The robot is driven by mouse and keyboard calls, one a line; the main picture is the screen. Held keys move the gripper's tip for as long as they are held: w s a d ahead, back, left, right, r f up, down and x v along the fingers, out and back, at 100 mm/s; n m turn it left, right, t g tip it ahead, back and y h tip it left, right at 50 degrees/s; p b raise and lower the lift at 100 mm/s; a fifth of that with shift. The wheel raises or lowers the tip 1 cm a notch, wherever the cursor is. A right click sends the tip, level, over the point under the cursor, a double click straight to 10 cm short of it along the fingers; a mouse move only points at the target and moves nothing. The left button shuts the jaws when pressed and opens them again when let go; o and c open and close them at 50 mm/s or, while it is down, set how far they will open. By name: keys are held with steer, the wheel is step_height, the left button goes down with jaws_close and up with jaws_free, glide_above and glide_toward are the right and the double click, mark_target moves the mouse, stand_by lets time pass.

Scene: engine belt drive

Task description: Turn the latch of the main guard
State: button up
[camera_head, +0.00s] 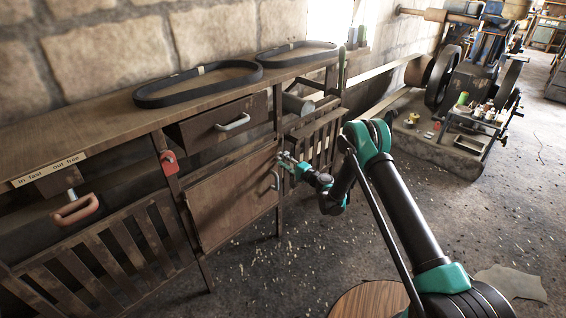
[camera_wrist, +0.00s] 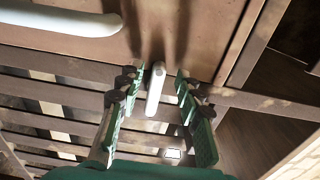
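The main guard appears to be the brown panel (camera_head: 235,200) below the drawer, with a pale blue-grey handle (camera_head: 276,181) near its right edge. In the wrist view, a short pale lever (camera_wrist: 155,88), apparently the latch, stands at the panel's edge (camera_wrist: 195,40). My gripper (camera_wrist: 159,84) is open, with one finger on each side of the lever. A small gap shows on both sides, so it does not look gripped. In the head view, my gripper (camera_head: 286,160) is at the panel's upper right, and it hides the latch there.
A white handle (camera_wrist: 60,18) is close to the left finger in the wrist view. A red latch (camera_head: 168,162) and red handle (camera_head: 76,210) are at the left. Two black belts (camera_head: 190,88) lie on the bench top. Open floor (camera_head: 270,265) is in front.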

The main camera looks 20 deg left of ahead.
step_height(320, 180, up, 10)
stand_by(0.5)
steer(key=shift+f, duration=0.2)
